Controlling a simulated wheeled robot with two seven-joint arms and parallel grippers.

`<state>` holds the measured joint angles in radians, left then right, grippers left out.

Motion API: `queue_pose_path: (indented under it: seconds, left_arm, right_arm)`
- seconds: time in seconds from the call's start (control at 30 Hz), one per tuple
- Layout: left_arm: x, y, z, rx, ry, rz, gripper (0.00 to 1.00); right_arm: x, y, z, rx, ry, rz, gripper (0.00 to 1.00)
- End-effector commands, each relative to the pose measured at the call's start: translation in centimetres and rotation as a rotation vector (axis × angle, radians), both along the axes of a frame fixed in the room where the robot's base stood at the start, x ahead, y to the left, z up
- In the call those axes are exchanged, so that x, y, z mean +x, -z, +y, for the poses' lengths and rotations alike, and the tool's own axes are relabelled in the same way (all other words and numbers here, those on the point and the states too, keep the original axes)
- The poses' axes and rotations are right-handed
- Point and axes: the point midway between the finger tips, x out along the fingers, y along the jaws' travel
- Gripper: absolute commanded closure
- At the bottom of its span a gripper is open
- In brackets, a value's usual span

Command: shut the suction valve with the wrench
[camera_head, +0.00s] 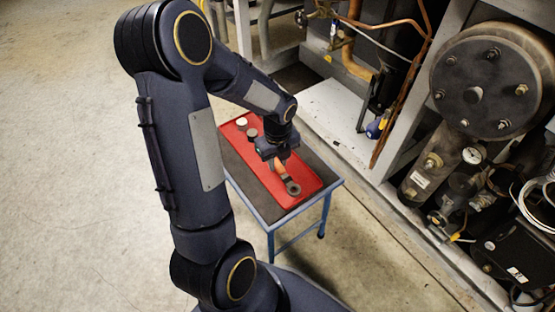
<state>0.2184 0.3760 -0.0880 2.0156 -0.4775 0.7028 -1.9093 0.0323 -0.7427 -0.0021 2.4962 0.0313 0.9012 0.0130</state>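The wrench (292,187) lies on a red tray (312,170), with an orange handle and a dark ring end toward the front. My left gripper (278,160) is right over the handle, pointing down. Its fingers and part of the handle hide each other, so I cannot tell whether it is open or shut on the wrench. The rack on the right carries several valve-like fittings, including a brass one (432,161). I cannot tell which is the suction valve. My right gripper is not in view.
The tray rests on a small blue-legged table (334,184) beside the rack's base. A white round piece (241,121) and darker round pieces lie at the tray's far end. A large round compressor flange (470,95), a gauge (473,155) and copper pipes crowd the rack. The floor left is clear.

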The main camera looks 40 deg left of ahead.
Motion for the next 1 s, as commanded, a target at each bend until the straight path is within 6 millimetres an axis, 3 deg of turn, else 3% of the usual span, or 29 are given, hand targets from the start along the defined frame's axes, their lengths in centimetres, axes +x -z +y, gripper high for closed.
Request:
queue_pose_path:
  seconds: [0.27,0.77,1.0]
  left_arm:
    - [0.0,-0.9,0.0,0.000,0.000,-0.001,1.00]
    - [0.0,-6.9,0.0,0.000,0.000,-0.001,1.00]
    - [0.0,-7.0,0.0,0.000,0.000,-0.001,1.00]
  right_arm:
    - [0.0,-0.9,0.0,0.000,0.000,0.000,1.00]
    - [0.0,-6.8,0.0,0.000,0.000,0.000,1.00]
    - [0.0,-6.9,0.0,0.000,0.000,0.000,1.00]
